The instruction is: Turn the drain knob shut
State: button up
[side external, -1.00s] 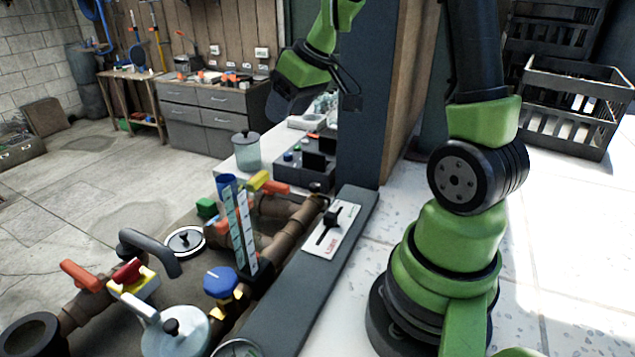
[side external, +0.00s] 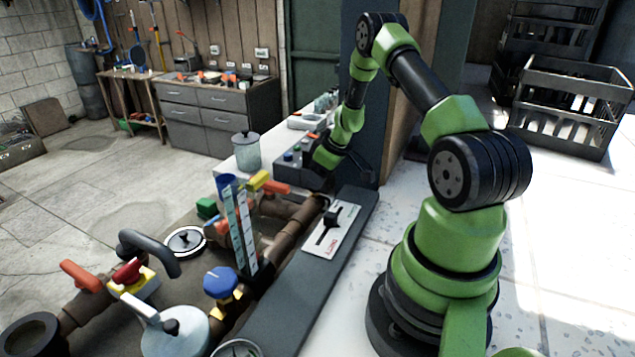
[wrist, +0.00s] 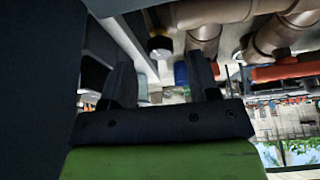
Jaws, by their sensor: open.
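A blue knob (side external: 221,282) sits on a brass valve at the front of the pipework in the side view; no label marks it as the drain knob. My gripper (side external: 318,180) is low at the far end of the bench, beside the dark pillar, well beyond the blue knob and apart from it. In the wrist view its two dark fingers (wrist: 160,82) stand open. A small blue object (wrist: 181,73) shows between them in the background; I cannot tell whether it is the same knob.
A clear sight tube (side external: 240,230) stands upright beside the blue knob. A grey ledge holds a slider panel (side external: 332,228). A lidded jar (side external: 246,152) stands behind.

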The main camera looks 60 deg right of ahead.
jog(key=shift+x, duration=1.3)
jog(key=c, duration=0.9)
jog(key=shift+w+a+m+h, duration=0.1)
jog(key=shift+m+h, duration=0.8)
jog(key=shift+m, duration=1.5)
jog(key=o, duration=0.9)
jog(key=shift+r, duration=0.15)
jog(key=v, duration=0.9)
jog(key=shift+r, duration=0.4)
